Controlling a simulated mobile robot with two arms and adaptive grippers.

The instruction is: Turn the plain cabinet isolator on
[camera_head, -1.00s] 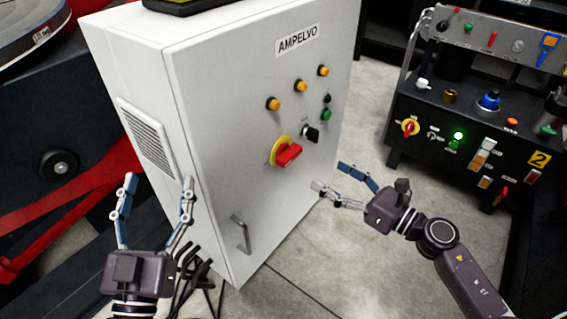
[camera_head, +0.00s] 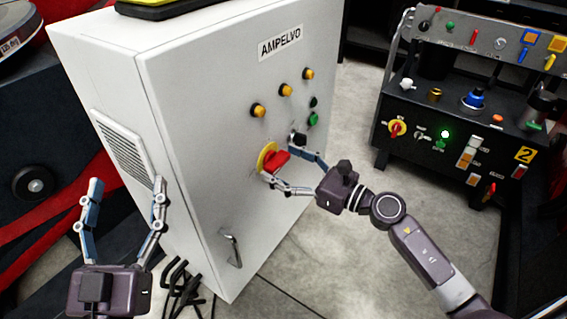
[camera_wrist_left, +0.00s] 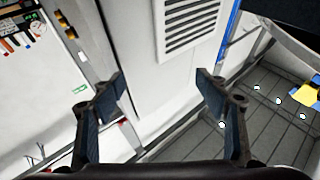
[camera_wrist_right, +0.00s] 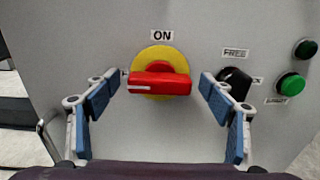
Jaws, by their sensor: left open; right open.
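The plain white cabinet (camera_head: 185,150) stands in the middle of the head view, labelled AMPELVO. Its isolator, a red handle on a yellow disc (camera_head: 268,158), is on the front door. In the right wrist view the red handle (camera_wrist_right: 160,83) lies horizontal, with the ON label above the yellow disc (camera_wrist_right: 158,56). My right gripper (camera_head: 292,178) is open in front of the isolator, its fingers on either side of the handle; I see no clear contact. My left gripper (camera_head: 124,190) is open and empty, beside the cabinet's vented left side.
A black selector switch (camera_wrist_right: 233,82) sits close to my right gripper's right finger. Yellow buttons (camera_head: 285,90) and a green button (camera_head: 313,119) are above. A door handle (camera_head: 232,248) is below. A black control console (camera_head: 450,130) with another red-yellow switch stands at right.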

